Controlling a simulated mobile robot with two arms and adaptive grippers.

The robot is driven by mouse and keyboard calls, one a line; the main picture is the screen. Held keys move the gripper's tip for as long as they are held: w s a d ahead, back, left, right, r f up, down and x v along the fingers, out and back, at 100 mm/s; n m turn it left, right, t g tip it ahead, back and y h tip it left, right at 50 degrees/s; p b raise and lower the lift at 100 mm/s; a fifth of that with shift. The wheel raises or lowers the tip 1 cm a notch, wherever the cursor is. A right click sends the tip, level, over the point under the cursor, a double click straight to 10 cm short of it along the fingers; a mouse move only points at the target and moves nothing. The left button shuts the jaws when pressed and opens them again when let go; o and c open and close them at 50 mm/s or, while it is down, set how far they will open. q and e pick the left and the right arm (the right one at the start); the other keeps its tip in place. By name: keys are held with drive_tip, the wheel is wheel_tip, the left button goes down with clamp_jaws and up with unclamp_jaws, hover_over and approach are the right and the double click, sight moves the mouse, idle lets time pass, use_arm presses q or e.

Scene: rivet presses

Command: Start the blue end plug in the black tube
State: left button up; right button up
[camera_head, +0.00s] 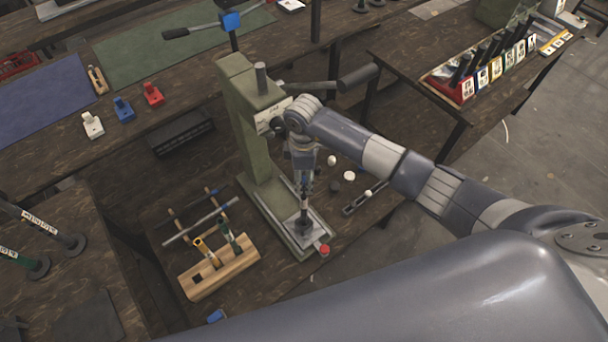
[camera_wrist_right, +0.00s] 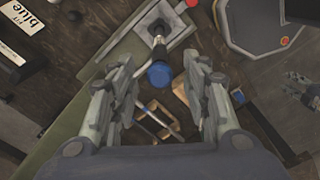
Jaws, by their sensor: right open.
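The black tube (camera_head: 304,207) stands upright on the base of the green press, with a pale band around it. In the right wrist view the tube (camera_wrist_right: 158,42) carries the blue end plug (camera_wrist_right: 160,74) at its top end. How deep the plug sits cannot be told. My right gripper (camera_head: 304,170) is above the tube, pointing down. In the right wrist view my right gripper (camera_wrist_right: 160,88) is open, its fingers apart on either side of the plug in the picture. What seems to be my left gripper (camera_wrist_right: 302,88) shows small at the right edge; its fingers are unclear.
The green press (camera_head: 238,95) stands close beside my right gripper, its lever reaching right. A wooden rack (camera_head: 220,272) with tools is to the left. A red knob (camera_head: 324,250) sits at the press base's front.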

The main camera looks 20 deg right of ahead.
sight(304, 179)
drive_tip(key=shift+r, duration=0.15)
wheel_tip(304, 179, up, 12)
idle(0.4)
drive_tip(key=shift+f, duration=0.2)
idle(0.3)
